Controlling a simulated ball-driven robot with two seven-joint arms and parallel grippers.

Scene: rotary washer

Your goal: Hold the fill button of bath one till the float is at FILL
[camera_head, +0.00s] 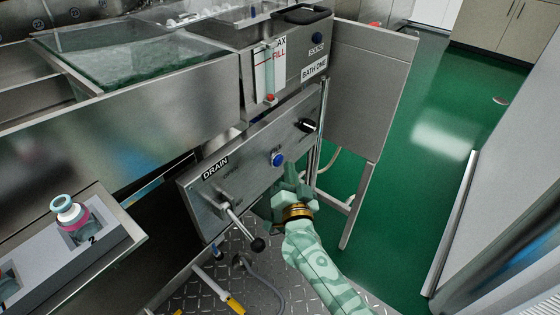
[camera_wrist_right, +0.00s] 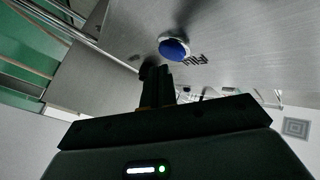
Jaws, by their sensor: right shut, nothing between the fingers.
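The blue fill button (camera_head: 277,159) sits in a pale ring on the sloped steel front panel. It also shows in the right wrist view (camera_wrist_right: 174,49), beside dark lettering. My right gripper (camera_head: 288,172) is shut and empty, just below and right of the button in the head view. In the right wrist view its dark fingertips (camera_wrist_right: 152,70) lie short of the button, with a small gap in the picture. The white level gauge (camera_head: 269,70) has MAX and FILL marks. Its red float (camera_head: 270,97) is low, well below FILL. My left gripper is out of view.
The BATH ONE label (camera_head: 314,69) is right of the gauge. A drain lever with a black knob (camera_head: 257,244) sticks out below left of the button. A black knob (camera_head: 307,125) is up right.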

